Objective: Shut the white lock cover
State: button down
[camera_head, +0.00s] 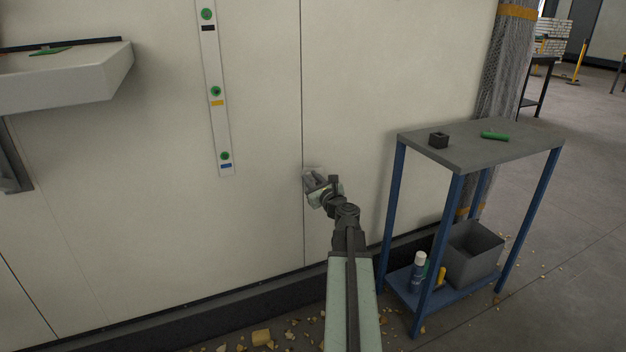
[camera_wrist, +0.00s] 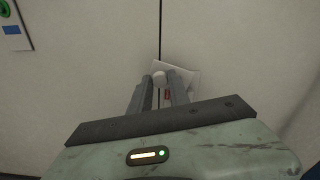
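The white lock cover (camera_wrist: 188,72) is a small pale plate beside the dark vertical seam in the wall, seen at a slant in the wrist view. A pale round knob (camera_wrist: 159,77) shows between my fingertips, and a small red mark shows lower between the fingers. My gripper (camera_wrist: 160,76) has its two grey fingers apart, reaching to the cover; whether they touch the knob I cannot tell. In the head view my gripper (camera_head: 311,182) is at the seam and hides most of the cover. How far the cover stands open cannot be told.
A strip with green knobs (camera_head: 216,91) hangs on the wall to the left. A grey-topped blue table (camera_head: 470,150) stands to the right, with a black block, a green item, a grey bin (camera_head: 474,254) and bottles. A pale shelf (camera_head: 65,78) juts out at upper left.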

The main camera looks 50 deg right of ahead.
jog(key=shift+s+d, duration=0.1)
jog(key=shift+d, duration=0.1)
jog(key=d+f+n+b, duration=0.2)
jog(key=f+n+b, duration=0.1)
jog(key=n, duration=0.8)
jog(key=s+d+f+n+b, duration=0.1)
jog(key=f+n+b, duration=0.2)
jog(key=n, duration=0.7)
jog(key=shift+s+d+n, duration=0.3)
jog(key=shift+d+n, duration=0.1)
dwell(0.3)
jog(key=shift+d, duration=0.1)
jog(key=c, duration=1.2)
grip_release()
jog(key=shift+c, duration=0.2)
